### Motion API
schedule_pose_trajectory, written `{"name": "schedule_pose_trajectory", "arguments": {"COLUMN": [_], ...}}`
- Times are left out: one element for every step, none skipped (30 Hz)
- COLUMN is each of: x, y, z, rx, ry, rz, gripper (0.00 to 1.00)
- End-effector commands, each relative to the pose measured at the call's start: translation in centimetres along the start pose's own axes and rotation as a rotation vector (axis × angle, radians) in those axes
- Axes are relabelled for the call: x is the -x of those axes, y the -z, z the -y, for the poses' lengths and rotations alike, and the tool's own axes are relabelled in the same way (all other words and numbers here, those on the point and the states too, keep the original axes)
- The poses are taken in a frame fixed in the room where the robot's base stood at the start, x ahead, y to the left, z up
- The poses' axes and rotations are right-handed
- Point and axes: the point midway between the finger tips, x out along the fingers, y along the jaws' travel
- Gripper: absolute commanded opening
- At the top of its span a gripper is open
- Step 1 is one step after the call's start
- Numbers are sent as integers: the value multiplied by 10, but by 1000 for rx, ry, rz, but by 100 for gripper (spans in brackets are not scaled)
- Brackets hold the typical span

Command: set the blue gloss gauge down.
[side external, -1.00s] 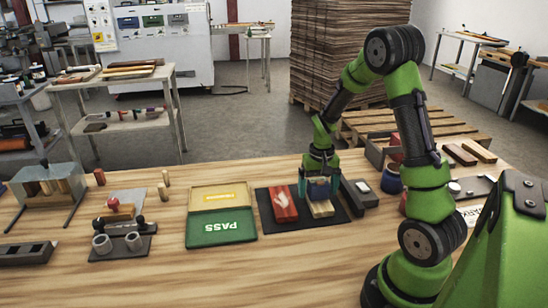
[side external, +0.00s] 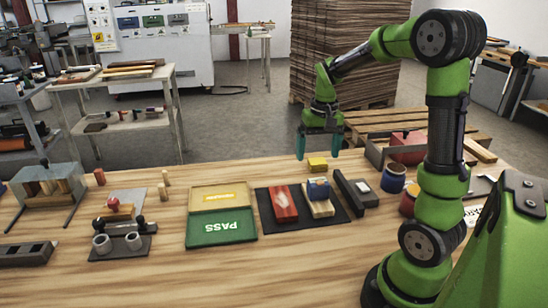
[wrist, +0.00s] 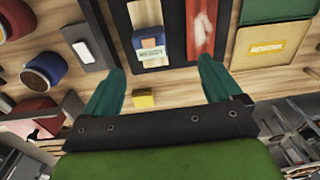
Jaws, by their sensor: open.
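The blue gauge (side external: 318,187) is a small glossy blue block resting on a pale wooden block (side external: 321,211) on the black mat (side external: 341,208). In the wrist view the blue gauge (wrist: 149,38) shows at the top centre with a pale label beside it. My gripper (side external: 319,155) is open and empty, raised above and behind the gauge and apart from it. Its two teal fingers also show spread in the wrist view (wrist: 160,85).
A yellow block (side external: 317,163) stands behind the mat. A dark grey device (side external: 361,191) is right of the mat. PASS (side external: 222,240) and REWORK (side external: 219,184) trays lie left. Bare wood is in front.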

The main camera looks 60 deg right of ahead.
Motion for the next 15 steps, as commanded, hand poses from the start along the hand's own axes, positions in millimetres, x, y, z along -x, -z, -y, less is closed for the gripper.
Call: {"name": "schedule_pose_trajectory", "arguments": {"x": [11,18,28,35,42,50,56,62,67,71,74,77,79,80,81], "y": [-11,-19,-32,-43,-55,-72,-85,-98,-114,-126,-137,-151,-160,-168,-177], "z": [14,23,36,45,55,66,74,80,88,92,96,100,102,104,106], "rx": [30,49,78,102,127,160,186,208,240,261,281,304,321,334,350], "ry": [32,53,87,114,142,180,208,236,270,296,319,348,368,386,406], "rz": [-32,-54,-85,-110,-135,-169,-194,-218,-248,-270,-289,-313,-330,-345,-362], "gripper": [92,92,92,92,92,92,92,92,92,92,92,92,92,92,92]}}
